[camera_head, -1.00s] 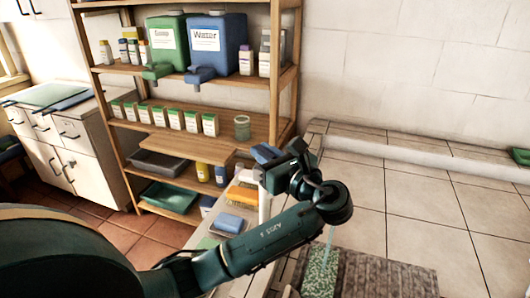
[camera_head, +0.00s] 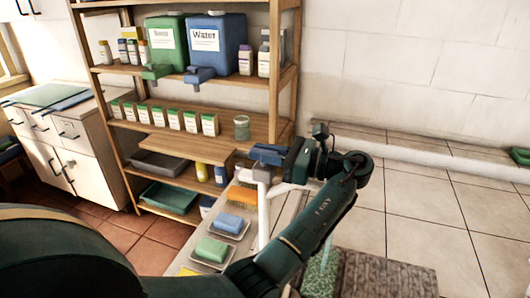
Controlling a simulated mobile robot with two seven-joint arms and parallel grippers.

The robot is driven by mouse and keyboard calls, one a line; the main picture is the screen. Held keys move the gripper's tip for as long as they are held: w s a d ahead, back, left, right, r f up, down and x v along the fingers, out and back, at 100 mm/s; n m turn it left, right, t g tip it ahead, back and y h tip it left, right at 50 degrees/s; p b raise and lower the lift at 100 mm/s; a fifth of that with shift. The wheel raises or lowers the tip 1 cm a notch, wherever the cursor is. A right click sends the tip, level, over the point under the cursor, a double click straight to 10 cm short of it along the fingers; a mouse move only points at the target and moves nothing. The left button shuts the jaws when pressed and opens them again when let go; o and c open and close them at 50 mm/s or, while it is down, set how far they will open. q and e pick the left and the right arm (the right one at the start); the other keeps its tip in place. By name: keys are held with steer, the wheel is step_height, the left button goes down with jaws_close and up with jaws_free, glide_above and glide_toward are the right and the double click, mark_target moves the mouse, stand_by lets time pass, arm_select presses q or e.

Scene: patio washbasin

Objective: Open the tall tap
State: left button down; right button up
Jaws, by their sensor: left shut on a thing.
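The tall tap (camera_head: 263,213) is a pale upright pipe with a short spout branching right near its top. Its blue lever (camera_head: 267,153) sits on top. My left gripper (camera_head: 283,155) is at the top of the tap and shut on the blue lever; its fingertips are partly hidden. My left forearm passes in front of the area to the right of the pipe and hides part of the basin top. My right gripper is not in view.
Behind stands a wooden shelf (camera_head: 190,128) with a green soap container (camera_head: 167,38) and a blue water container (camera_head: 215,45). Soap bars on dishes (camera_head: 211,250) lie left of the pipe. A tiled surface (camera_head: 420,215) is open to the right.

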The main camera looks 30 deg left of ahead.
arm_select(q)
steer(key=shift+r, duration=0.15)
steer(key=c, duration=1.4)
jaws_free()
steer(key=shift+a, duration=0.1)
